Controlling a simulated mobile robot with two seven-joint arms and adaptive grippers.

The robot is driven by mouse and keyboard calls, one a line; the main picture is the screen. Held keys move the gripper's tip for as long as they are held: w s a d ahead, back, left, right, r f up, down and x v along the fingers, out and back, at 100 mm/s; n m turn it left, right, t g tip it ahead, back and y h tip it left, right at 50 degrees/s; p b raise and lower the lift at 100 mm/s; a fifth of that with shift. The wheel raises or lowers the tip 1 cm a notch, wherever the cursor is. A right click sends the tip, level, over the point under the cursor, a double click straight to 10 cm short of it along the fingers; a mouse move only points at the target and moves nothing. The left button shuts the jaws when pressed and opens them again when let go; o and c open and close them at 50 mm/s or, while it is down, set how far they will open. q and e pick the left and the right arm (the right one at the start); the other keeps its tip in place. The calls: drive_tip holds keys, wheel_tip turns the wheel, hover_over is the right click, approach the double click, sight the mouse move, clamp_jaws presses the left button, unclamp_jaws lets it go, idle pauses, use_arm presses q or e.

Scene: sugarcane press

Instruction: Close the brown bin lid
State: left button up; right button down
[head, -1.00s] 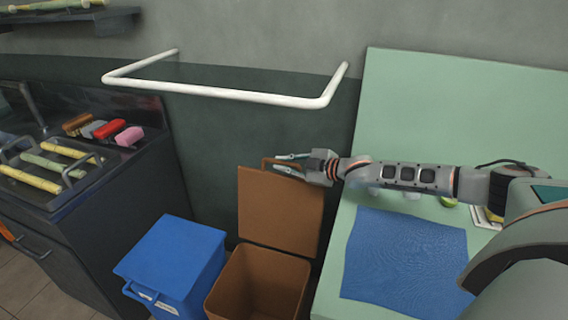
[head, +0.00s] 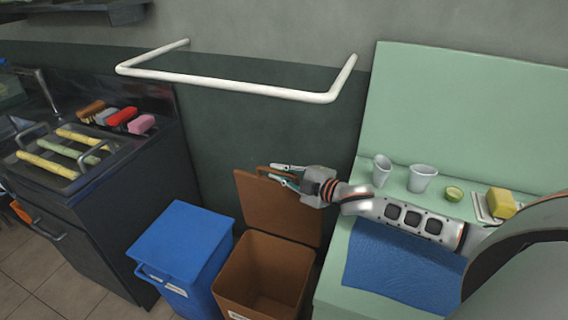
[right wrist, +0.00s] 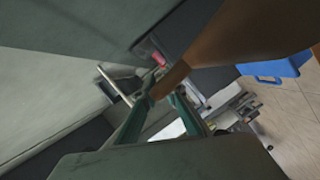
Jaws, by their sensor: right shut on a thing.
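The brown bin (head: 262,282) stands on the floor with its mouth open. In the right wrist view the fingers of my right gripper (right wrist: 160,98) are shut on the brown handle (right wrist: 170,80), with the lid (right wrist: 235,35) reaching away to the upper right. My left gripper is not in view.
A closed blue bin (head: 185,240) stands left of the brown one. A green counter (head: 335,270) with a blue cloth (head: 405,268), cups and a yellow sponge (head: 502,203) is on the right. A white rail (head: 225,84) juts from the wall above.

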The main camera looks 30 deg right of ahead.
drive_tip(key=s+a+f+n, duration=0.1)
drive_tip(key=s+a+f, duration=0.1)
drive_tip(key=s+a, duration=0.4)
drive_tip(key=shift+s+a+f+n+t, duration=0.2)
drive_tip(key=shift+a+f+n+t, duration=0.15)
drive_tip(key=shift+a, duration=0.45)
drive_tip(key=shift+r, duration=0.15)
drive_tip(key=c, duration=2.4)
unclamp_jaws()
drive_tip(key=shift+o, duration=0.2)
drive_tip(key=v, duration=1.2)
